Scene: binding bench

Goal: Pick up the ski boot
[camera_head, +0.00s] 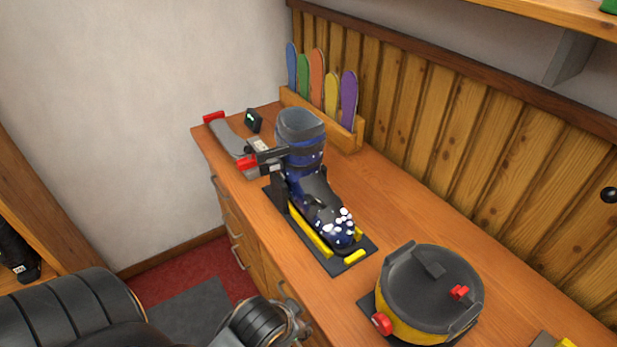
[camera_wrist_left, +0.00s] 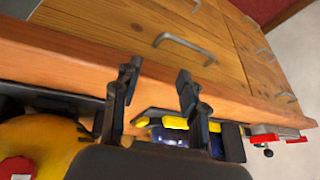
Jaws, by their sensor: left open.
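The ski boot (camera_head: 305,140) is dark blue with a grey cuff and white dots near the toe. It stands upright on a black plate with yellow bars (camera_head: 310,230) on the wooden bench. In the left wrist view, only a small blue part of the boot (camera_wrist_left: 175,140) shows, low in the picture behind my gripper. My left gripper (camera_wrist_left: 157,82) is open, with nothing between its fingers, in front of the bench edge and drawers. In the head view, only my left arm shows at the bottom; its fingers are not visible. My right gripper is in neither view.
A grey device with red ends (camera_head: 230,138) lies behind the boot. A yellow pot-like device with a dark lid (camera_head: 430,290) stands to its front right. Coloured boards in a wooden rack (camera_head: 325,125) stand by the panelled wall. Drawer handles (camera_wrist_left: 183,45) stick out below the bench edge.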

